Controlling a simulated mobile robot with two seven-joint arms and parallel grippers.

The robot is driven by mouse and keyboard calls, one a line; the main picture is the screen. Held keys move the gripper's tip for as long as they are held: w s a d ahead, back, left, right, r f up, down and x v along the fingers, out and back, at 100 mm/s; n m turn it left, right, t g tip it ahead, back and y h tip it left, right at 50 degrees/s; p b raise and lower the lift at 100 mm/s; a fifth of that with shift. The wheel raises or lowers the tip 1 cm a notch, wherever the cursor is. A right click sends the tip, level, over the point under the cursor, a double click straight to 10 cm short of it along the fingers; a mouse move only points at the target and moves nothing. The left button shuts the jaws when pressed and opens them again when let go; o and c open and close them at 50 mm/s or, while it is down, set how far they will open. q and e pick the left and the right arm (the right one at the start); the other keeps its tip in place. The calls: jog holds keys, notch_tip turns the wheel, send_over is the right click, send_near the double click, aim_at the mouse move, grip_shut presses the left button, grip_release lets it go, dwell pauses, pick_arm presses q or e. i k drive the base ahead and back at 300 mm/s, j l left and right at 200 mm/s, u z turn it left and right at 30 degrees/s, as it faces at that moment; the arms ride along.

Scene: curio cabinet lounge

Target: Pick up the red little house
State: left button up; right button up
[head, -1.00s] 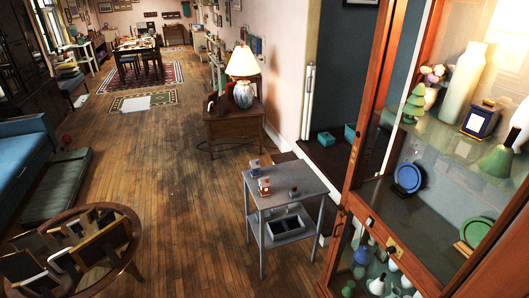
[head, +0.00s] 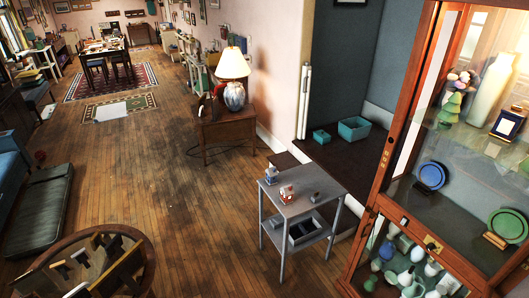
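A small red house (head: 287,193) with a whitish front stands on the top of a grey two-tier side table (head: 300,208). A small blue-and-white house-like piece (head: 271,173) stands behind it to the left, and a small dark grey object (head: 314,197) lies to its right. The pieces look apart from one another. Neither of my grippers shows in the head view.
A grey bin (head: 305,232) sits on the table's lower shelf. A tall glass cabinet (head: 400,180) with vases and plates stands to the right. A round table (head: 140,255) holding frames is at lower left. Wooden floor (head: 190,210) between them is clear.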

aim_at(287, 192)
jog(key=i+z, duration=0.1)
jog(key=i, duration=0.4)
jog(key=i+j, duration=0.1)
jog(key=i, duration=0.4)
jog(key=i+z, duration=0.15)
jog(key=i, duration=0.35)
jog(key=i+j, duration=0.2)
jog(key=i, duration=0.25)
jog(key=i+j+z, duration=0.15)
jog(key=i, duration=0.35)
jog(key=i+j, duration=0.15)
jog(key=i, duration=0.35)
jog(key=l+z, duration=0.05)
